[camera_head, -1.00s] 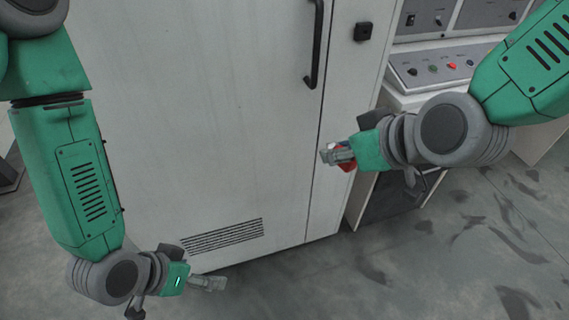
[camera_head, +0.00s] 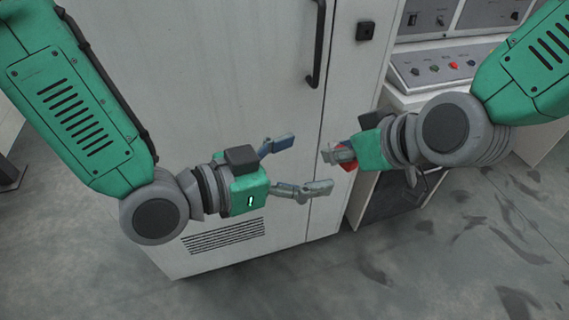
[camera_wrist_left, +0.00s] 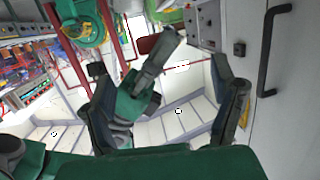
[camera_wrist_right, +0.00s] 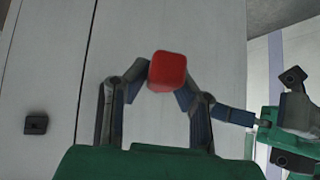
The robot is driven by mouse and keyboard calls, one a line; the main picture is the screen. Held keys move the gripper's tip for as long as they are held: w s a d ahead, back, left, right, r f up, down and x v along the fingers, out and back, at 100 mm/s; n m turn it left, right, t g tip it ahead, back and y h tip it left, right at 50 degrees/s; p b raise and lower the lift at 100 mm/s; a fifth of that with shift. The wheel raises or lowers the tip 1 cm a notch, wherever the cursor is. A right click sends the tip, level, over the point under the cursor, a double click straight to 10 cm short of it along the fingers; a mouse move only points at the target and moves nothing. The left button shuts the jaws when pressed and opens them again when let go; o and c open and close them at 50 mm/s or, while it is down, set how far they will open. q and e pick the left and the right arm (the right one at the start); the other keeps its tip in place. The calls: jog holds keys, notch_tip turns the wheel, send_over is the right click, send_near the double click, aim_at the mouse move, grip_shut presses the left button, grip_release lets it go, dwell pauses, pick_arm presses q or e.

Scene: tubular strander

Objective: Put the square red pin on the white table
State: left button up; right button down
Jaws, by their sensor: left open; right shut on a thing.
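The square red pin (camera_wrist_right: 167,71) is held between the fingertips of my right gripper (camera_wrist_right: 165,80). In the head view the red pin (camera_head: 349,166) shows partly behind the fingers of my right gripper (camera_head: 335,155), in front of the tall cabinet. My left gripper (camera_head: 300,166) is open and empty, just left of the right gripper, its fingers pointing toward it. In the left wrist view the red pin (camera_wrist_left: 155,43) shows at the tip of the right gripper, between the open left fingers. I cannot make out a white table in any view.
A tall white cabinet (camera_head: 220,90) with a black handle (camera_head: 317,50) stands close behind both grippers. A control console (camera_head: 440,68) with buttons is to its right. The grey floor (camera_head: 480,240) is open at lower right.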

aim_at(349, 167)
pick_arm(q)
jog(key=x, duration=0.8)
jog(key=shift+w+d+f, duration=0.15)
jog(key=shift+d, duration=0.2)
pick_arm(e)
jog(key=shift+d, duration=0.1)
pick_arm(q)
jog(key=c, duration=1.3)
jog(key=shift+c, duration=0.5)
pick_arm(e)
jog(key=c, duration=1.3)
grip_release()
jog(key=shift+r, duration=0.1)
